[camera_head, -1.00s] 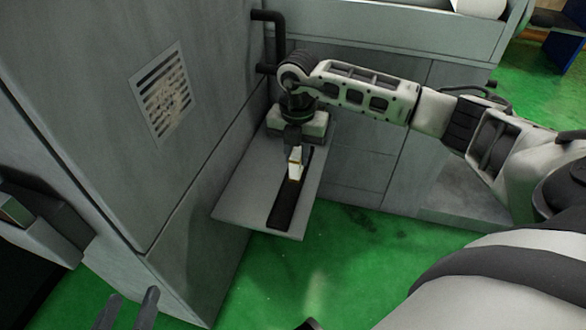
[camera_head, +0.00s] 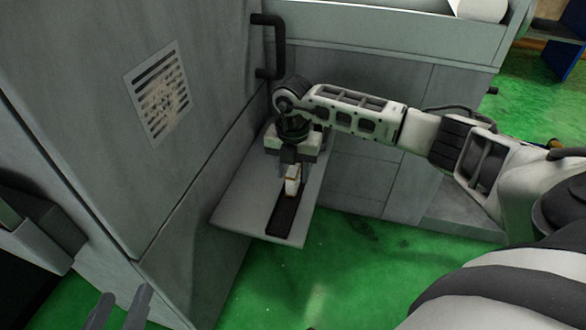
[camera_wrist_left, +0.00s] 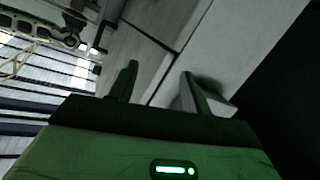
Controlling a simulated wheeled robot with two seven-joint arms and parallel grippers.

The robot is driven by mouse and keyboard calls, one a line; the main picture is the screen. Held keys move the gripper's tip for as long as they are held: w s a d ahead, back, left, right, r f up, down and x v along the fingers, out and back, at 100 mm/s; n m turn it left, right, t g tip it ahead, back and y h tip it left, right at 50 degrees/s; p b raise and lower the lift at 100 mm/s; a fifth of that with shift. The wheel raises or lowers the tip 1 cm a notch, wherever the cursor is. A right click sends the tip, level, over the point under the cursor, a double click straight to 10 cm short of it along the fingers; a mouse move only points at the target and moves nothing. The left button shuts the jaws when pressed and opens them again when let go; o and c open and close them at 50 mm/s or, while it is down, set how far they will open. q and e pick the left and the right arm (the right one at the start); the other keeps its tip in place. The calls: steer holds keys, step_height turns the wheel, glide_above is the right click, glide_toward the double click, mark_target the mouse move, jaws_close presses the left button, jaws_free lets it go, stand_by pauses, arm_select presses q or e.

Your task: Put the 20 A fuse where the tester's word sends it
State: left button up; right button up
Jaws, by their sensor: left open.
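A small pale block with brass-coloured parts (camera_head: 292,182), which looks like the fuse, is at the tips of my right gripper (camera_head: 289,168). The gripper points down and appears shut on it, above a dark strip (camera_head: 285,220) on the grey shelf (camera_head: 236,205). Whether the block touches the strip I cannot tell. No rating or tester's word can be read. My left gripper (camera_head: 124,294) is open and empty at the bottom left, apart from the shelf. Its two fingers also show in the left wrist view (camera_wrist_left: 159,72).
A tall grey machine cabinet (camera_head: 90,110) with a vent grille (camera_head: 158,95) and a black handle (camera_head: 279,45) stands left of the shelf. Lower grey panels (camera_head: 355,170) stand behind it. Green floor (camera_head: 330,270) lies clear in front.

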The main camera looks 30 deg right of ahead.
mark_target(293, 169)
steer(key=shift+r, duration=0.1)
step_height(293, 169, up, 6)
steer(key=shift+f+p, duration=0.25)
steer(key=shift+p, duration=0.85)
arm_select(q)
steer(key=shift+a+f+m+g+y+p, duration=0.15)
steer(key=shift+a+f+g+y+p, duration=0.2)
steer(key=shift+f+g+p, duration=0.15)
steer(key=shift+a+f+m+g+y+p, duration=0.15)
steer(key=shift+a+f+g+y+p, duration=0.2)
steer(key=shift+f, duration=0.2)
arm_select(e)
step_height(293, 169, up, 7)
steer(key=shift+f, duration=0.15)
